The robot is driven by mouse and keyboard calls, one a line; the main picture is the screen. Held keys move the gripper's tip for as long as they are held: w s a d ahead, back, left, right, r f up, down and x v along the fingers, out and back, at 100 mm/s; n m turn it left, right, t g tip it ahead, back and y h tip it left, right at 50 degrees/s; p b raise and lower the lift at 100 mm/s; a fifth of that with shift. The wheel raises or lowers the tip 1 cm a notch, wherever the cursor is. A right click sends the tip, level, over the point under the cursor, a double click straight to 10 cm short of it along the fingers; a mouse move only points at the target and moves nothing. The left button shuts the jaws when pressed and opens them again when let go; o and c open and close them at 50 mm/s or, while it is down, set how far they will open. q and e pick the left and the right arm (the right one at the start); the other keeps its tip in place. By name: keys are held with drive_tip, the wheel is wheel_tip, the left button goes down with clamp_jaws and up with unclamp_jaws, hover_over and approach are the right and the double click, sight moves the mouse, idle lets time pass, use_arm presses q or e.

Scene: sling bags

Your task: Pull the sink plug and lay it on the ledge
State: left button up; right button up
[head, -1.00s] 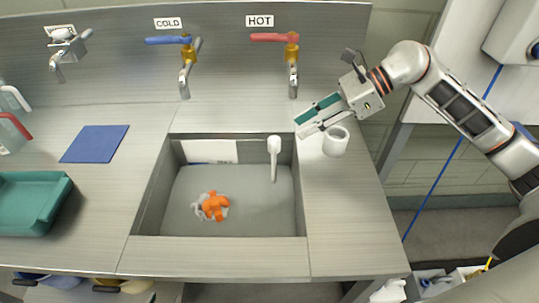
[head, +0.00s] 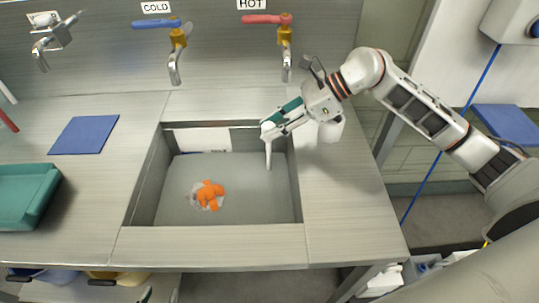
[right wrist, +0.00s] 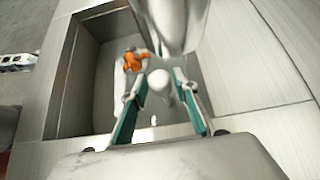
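The sink plug (head: 268,155) is a tall white stem with a round knob on top, upright at the right rear of the sink basin (head: 170,232). My right gripper (head: 268,128) is open at the top of the stem and partly hides the knob. In the right wrist view, the white knob (right wrist: 158,79) lies between the two spread teal-padded fingers, and a gap shows beside it. The ledge (head: 345,215) is the bare metal counter right of the basin. Only a small tip of my left gripper (head: 146,295) shows at the bottom edge of the head view.
An orange item (head: 209,194) on a greyish clump lies in the basin. Taps with blue (head: 156,22) and red (head: 266,18) levers hang above. A blue mat (head: 85,135) and teal tray (head: 25,195) are left.

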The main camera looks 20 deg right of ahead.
clamp_jaws()
drive_tip(key=shift+r, duration=0.25)
drive_tip(key=shift+r+p, duration=1.35)
drive_tip(key=shift+r, duration=1.2)
